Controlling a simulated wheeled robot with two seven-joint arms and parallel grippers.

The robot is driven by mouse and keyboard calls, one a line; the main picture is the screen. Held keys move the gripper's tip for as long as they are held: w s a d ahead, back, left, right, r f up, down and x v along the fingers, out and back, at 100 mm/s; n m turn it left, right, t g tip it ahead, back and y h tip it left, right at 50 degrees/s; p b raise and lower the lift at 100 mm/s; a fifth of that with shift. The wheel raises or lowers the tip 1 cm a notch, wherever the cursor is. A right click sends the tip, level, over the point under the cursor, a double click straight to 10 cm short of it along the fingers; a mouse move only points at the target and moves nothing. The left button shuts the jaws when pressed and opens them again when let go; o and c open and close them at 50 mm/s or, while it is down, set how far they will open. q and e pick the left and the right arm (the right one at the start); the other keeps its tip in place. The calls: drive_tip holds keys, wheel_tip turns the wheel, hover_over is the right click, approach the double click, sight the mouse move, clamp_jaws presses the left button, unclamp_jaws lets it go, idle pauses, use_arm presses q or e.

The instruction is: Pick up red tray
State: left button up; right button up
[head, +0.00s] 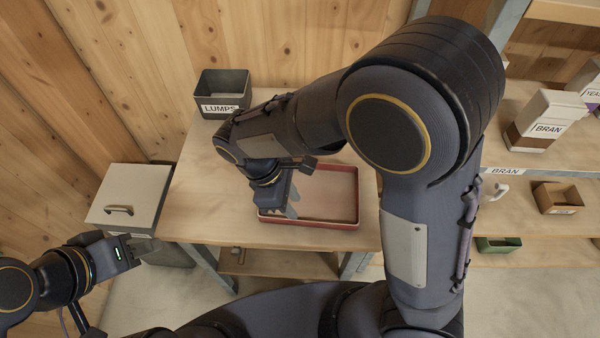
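The red tray (325,224) lies on the wooden table, a shallow rectangle with a red rim and a pale inside. My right arm crosses above the table, and its gripper (290,209) is at the tray's left side, pointing down over the left rim. Its fingers are small and partly hidden by its own body, so I cannot tell whether they touch the rim or how far apart they are. My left gripper (145,245) is at the lower left, away from the tray, beside the grey bin. Its finger opening is not clear.
A dark box labelled LUMPS (222,106) stands at the table's back left. A lidded grey bin (130,192) stands left of the table. Shelves on the right hold a BRAN box (544,118), a brown box (557,198) and a green box (498,244).

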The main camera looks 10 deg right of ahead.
sight(307, 221)
drive_tip(key=shift+w+f+n+h, duration=0.15)
drive_tip(key=shift+f+n+h, duration=0.15)
drive_tip(key=shift+f, duration=0.3)
drive_tip(key=x, duration=0.5)
drive_tip(key=shift+s+d+f, duration=0.1)
drive_tip(key=shift+s+d, duration=0.2)
drive_tip(key=shift+s, duration=0.1)
drive_tip(key=shift+d+f, duration=0.25)
drive_tip(key=shift+f, duration=0.35)
clamp_jaws()
